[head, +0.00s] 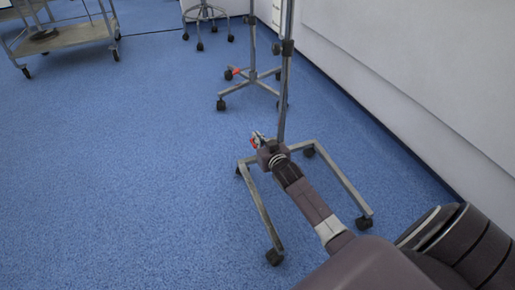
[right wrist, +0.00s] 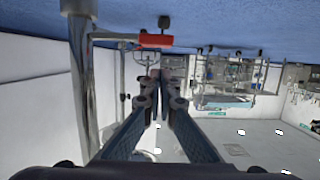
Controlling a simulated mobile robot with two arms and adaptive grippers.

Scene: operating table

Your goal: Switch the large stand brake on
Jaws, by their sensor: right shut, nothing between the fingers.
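The large stand (head: 286,85) is a grey metal pole on a wide wheeled base in the middle of the head view. Its red brake lever (right wrist: 156,40) shows in the right wrist view, beside the pole (right wrist: 82,85). My right gripper (head: 258,136) is at the far side of the stand's base, close to the red lever, which it partly hides in the head view. In the right wrist view its fingertips (right wrist: 155,73) are together and empty, with the lever apart from them in the picture. Whether they touch it is unclear. My left gripper is out of view.
A second, smaller wheeled stand (head: 252,76) with a red part (head: 233,72) stands behind. A wheeled stool (head: 205,12) and a metal cart (head: 75,34) are farther back. A white wall (head: 420,70) runs along the right. The blue floor to the left is clear.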

